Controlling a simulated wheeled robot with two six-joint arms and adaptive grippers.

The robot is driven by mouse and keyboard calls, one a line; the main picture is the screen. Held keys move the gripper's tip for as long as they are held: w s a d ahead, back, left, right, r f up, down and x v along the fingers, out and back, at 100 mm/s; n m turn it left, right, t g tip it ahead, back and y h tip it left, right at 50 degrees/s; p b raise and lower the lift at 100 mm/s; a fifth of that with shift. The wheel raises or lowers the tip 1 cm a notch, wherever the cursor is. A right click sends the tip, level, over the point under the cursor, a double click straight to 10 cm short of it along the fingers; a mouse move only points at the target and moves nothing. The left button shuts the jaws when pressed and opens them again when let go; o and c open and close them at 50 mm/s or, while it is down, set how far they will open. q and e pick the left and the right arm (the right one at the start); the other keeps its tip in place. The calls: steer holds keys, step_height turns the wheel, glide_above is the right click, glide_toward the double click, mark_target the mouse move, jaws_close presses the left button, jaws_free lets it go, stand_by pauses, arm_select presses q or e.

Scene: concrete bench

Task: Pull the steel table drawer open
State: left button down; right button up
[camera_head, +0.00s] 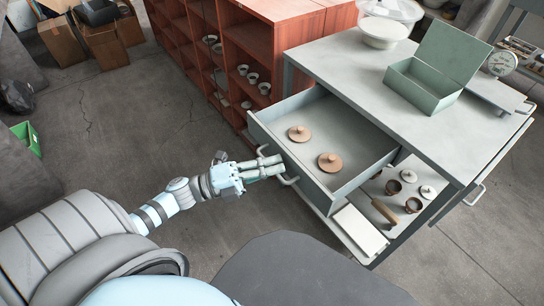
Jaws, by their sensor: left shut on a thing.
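The steel table (345,58) stands at the right, and its drawer (304,186) is pulled well out toward the left. Two round brown lids with knobs, one farther back (299,133) and one nearer (330,162), lie on the drawer floor. The drawer's front carries a bar handle (290,181). My left gripper (268,165) is at the drawer front, shut on the handle, with its fingers partly covering it. My right gripper does not show.
A green open box (421,88), a white bowl (383,32) and a scale (500,64) stand on the tabletop. Small pots (393,187) sit on the shelf below. A red-brown shelf unit (262,45) stands behind the drawer. The floor at the left is mostly clear.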

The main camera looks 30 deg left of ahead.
arm_select(q)
steer(key=shift+s+a, duration=0.1)
steer(key=shift+s, duration=0.15)
steer(key=c, duration=2)
jaws_free()
steer(key=v, duration=1.2)
steer(key=shift+f, duration=0.1)
